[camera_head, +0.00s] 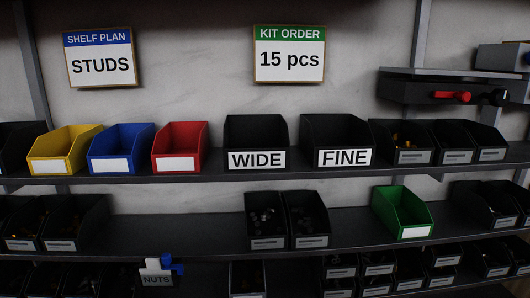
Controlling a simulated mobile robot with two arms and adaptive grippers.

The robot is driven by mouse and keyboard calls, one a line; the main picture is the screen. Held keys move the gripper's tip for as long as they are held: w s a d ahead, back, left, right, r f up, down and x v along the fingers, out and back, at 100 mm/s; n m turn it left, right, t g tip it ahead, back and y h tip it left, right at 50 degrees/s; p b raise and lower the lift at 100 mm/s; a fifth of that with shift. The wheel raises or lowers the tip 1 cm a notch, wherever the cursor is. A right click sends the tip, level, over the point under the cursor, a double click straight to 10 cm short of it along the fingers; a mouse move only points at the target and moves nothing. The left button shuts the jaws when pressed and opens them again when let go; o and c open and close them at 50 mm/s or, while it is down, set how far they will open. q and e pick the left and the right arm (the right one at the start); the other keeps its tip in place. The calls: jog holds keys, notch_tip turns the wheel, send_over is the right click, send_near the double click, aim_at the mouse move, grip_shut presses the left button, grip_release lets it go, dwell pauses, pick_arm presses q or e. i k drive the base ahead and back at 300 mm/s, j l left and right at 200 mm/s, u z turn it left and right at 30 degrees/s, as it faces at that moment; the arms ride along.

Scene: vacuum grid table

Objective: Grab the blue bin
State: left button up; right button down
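The blue bin (120,147) stands on the upper shelf at the left, between a yellow bin (64,148) and a red bin (179,146). It is open-topped with a blank white label on its front. Its inside looks empty from here, but its floor is not clearly visible. Neither of my grippers shows in the head view.
Black bins labelled WIDE (256,142) and FINE (336,140) stand right of the red bin on the upper shelf (215,177). A green bin (403,211) stands on the shelf below. A small NUTS sign (157,280) with a blue part is lower left.

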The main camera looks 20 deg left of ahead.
aim_at(121, 148)
jog(key=u, duration=1.35)
